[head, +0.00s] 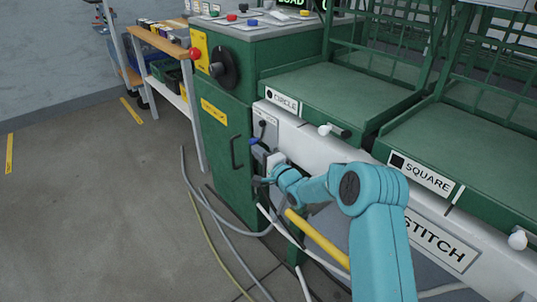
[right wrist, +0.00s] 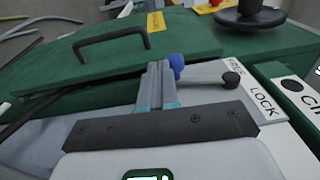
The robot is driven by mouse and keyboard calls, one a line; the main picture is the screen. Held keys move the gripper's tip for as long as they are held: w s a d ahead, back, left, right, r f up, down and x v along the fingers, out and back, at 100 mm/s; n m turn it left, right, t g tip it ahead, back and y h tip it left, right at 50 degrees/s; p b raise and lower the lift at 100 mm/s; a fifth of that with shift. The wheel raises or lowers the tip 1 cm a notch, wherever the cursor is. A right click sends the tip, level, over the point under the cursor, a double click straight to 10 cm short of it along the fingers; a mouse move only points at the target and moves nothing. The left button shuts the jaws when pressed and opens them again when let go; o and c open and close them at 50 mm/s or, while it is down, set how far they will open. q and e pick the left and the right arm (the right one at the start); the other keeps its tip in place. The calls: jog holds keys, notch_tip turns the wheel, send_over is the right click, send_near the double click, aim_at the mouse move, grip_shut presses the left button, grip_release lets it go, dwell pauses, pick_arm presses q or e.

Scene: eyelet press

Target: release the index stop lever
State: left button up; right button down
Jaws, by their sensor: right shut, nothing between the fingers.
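A pale plate with a LOCK label (right wrist: 262,104) is on the green press front, and a short black-knobbed lever (right wrist: 231,79) stands on it. The black-knobbed lever shows in the head view (head: 262,125) too. A blue knob (right wrist: 176,62) sits at the plate's edge, also in the head view (head: 254,141). I cannot tell which is the index stop lever. My right gripper (right wrist: 158,68) is shut and empty, its tips right beside the blue knob; whether they touch is unclear. It also shows in the head view (head: 262,156). My left gripper is out of view.
A green cabinet door with a black handle (head: 236,152) is left of the gripper. A black rotary knob (head: 224,68) and red button (head: 195,53) are above it. Green trays labelled CIRCLE (head: 330,88) and SQUARE (head: 470,135) jut out at right. Loose cables (head: 215,210) lie on the floor.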

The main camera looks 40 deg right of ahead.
jog(key=shift+w, duration=0.3)
jog(key=s+p, duration=0.2)
jog(key=s, duration=1)
jog(key=shift+f, duration=0.3)
jog(key=shift+r+p, duration=0.1)
jog(key=shift+p, duration=0.2)
